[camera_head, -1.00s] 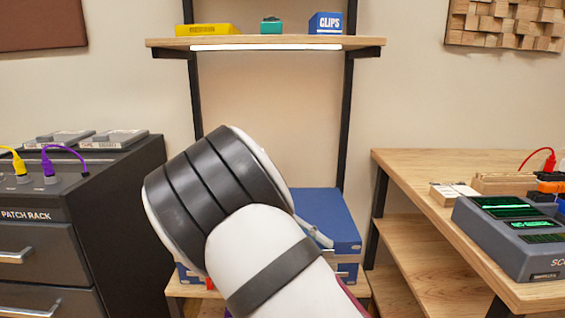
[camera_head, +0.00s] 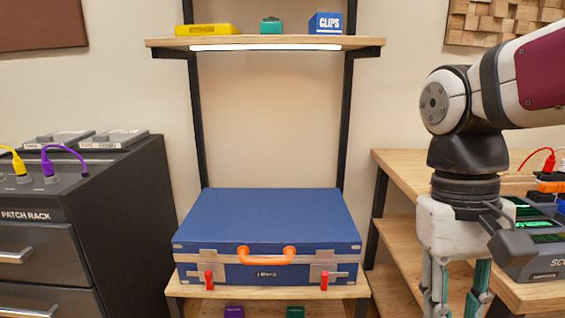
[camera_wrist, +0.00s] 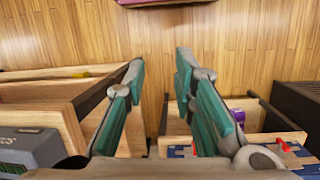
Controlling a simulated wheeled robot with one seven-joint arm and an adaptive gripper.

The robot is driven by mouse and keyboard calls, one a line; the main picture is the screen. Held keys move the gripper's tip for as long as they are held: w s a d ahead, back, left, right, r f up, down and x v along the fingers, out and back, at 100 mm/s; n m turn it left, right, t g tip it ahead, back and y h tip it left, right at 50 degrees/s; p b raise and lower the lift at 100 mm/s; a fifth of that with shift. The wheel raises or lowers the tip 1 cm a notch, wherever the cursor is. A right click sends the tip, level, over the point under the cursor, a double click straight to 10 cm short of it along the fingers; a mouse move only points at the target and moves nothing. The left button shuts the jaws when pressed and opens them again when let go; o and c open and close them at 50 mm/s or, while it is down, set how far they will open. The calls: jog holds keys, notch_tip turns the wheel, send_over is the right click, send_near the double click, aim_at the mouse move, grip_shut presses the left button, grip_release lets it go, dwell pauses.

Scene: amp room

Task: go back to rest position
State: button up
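My arm is at the right of the head view, with my gripper (camera_head: 455,303) pointing down in front of the wooden bench. Its fingertips are cut off by the lower edge there. In the wrist view my gripper (camera_wrist: 159,68) shows two teal and grey fingers spread apart, with nothing between them and the wooden floor beyond. The gripper is open and empty, apart from the furniture as far as the views show.
A shut blue case (camera_head: 266,222) with an orange handle rests on the middle rack. A shelf (camera_head: 265,42) with small boxes hangs above it. The dark patch rack (camera_head: 110,220) stands left, the wooden bench (camera_head: 410,172) with a grey scope (camera_head: 545,262) right.

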jog(key=s+f+t, duration=0.3)
jog(key=s+f, duration=0.1)
jog(key=s, duration=0.7)
notch_tip(320, 180, up, 32)
jog(key=n+t+p, duration=0.1)
jog(key=t+p, duration=0.2)
jog(key=p, duration=2.7)
jog(key=shift+s+a+r+t+y, duration=0.2)
jog(key=shift+s+t+y, duration=0.1)
jog(key=shift+t+y, duration=0.1)
